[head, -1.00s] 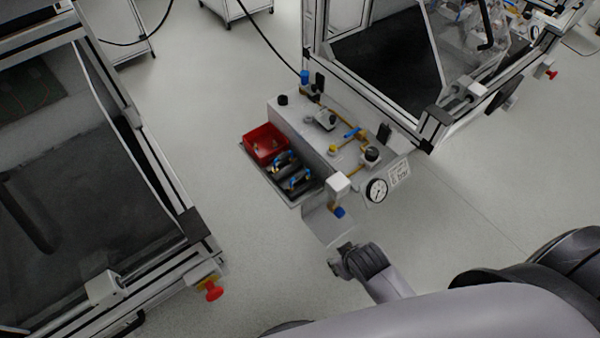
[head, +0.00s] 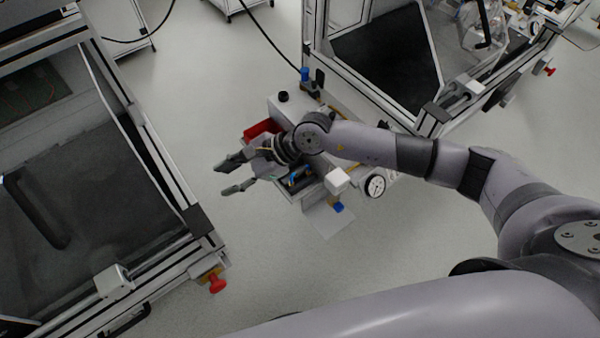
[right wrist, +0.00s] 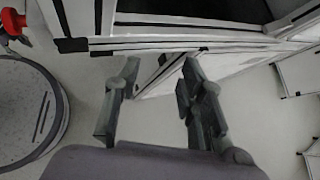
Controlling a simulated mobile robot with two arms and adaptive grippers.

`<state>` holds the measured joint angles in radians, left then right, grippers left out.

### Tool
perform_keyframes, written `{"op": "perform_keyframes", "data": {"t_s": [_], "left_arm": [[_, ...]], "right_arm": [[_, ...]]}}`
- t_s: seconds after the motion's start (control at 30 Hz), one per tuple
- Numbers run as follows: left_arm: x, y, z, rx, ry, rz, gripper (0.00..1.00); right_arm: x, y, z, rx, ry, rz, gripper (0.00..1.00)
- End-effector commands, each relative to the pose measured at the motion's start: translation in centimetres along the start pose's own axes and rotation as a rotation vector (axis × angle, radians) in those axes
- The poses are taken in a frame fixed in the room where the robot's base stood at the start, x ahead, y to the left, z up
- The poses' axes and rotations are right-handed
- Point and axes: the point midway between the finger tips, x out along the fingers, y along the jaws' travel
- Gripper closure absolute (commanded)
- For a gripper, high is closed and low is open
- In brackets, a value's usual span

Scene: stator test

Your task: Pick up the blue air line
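I cannot pick out a blue air line for certain. Blue parts show in the head view: a blue fitting (head: 305,75) where a black hose meets the workbench's back corner, small blue pieces (head: 298,178) in the dark tray, and a blue knob (head: 337,207) below a white block. My right gripper (head: 229,177) is open and empty, its fingers pointing left, beyond the tray's left edge. The right wrist view shows its two fingers (right wrist: 158,85) apart with nothing between them. My right forearm covers much of the bench. My left gripper is not in view.
A red bin (head: 262,129) sits on the bench's left side, and a pressure gauge (head: 376,186) at its front right. Framed machines stand at left (head: 165,205) and back right (head: 375,90). Open floor (head: 215,100) lies between the left machine and the bench.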

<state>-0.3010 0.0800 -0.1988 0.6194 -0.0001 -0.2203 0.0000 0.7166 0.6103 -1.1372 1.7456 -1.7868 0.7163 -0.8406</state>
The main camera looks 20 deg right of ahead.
Motion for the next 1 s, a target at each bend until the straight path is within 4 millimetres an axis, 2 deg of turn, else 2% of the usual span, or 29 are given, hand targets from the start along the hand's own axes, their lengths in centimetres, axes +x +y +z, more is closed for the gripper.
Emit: {"op": "perform_keyframes", "data": {"t_s": [0.03,0.1,0.13,0.2,0.23,0.3,0.37,0.47,0.8,1.0], "left_arm": [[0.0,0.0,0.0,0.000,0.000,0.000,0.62],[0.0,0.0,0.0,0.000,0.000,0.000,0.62],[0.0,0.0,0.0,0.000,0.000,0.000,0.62],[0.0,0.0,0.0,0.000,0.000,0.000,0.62],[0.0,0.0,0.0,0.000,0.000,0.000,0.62],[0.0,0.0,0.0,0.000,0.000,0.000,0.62],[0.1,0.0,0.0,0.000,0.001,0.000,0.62],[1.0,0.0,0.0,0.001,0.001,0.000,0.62],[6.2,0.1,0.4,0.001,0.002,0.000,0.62],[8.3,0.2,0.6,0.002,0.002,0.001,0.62]], "right_arm": [[-1.4,-1.6,-4.2,-0.111,0.171,0.016,0.63],[-3.9,-3.2,-9.6,-0.234,0.393,0.052,0.63],[-5.1,-4.0,-11.5,-0.273,0.476,0.065,0.63],[-7.7,-5.4,-14.7,-0.335,0.626,0.092,0.63],[-8.7,-5.8,-15.7,-0.354,0.676,0.101,0.63],[-10.4,-6.7,-17.3,-0.381,0.760,0.117,0.63],[-11.2,-7.0,-18.1,-0.393,0.800,0.126,0.63],[-10.8,-7.1,-19.4,-0.400,0.821,0.131,0.63],[-5.8,-7.2,-24.6,-0.396,0.816,0.130,0.63],[-3.7,-7.4,-26.7,-0.397,0.814,0.129,0.63]]}}
